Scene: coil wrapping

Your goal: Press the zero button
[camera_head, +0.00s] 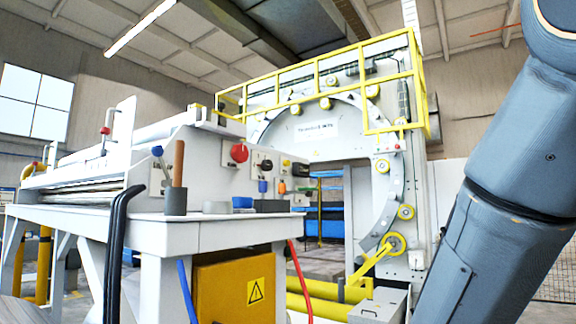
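A light grey control panel (212,158) stands on the machine's table at left centre. Any labels are too small to read, so I cannot tell which control is the zero button. My arm crosses the right side of the view, well apart from the panel. My gripper is out of view.
A white table (200,235) holds a grey cup (174,203) with a brown-handled tool and small grey blocks. A yellow cabinet (234,290) is below. Behind stands a large wrapping ring (388,200) with a yellow guard rail (340,66). Black, blue and red hoses hang near the table.

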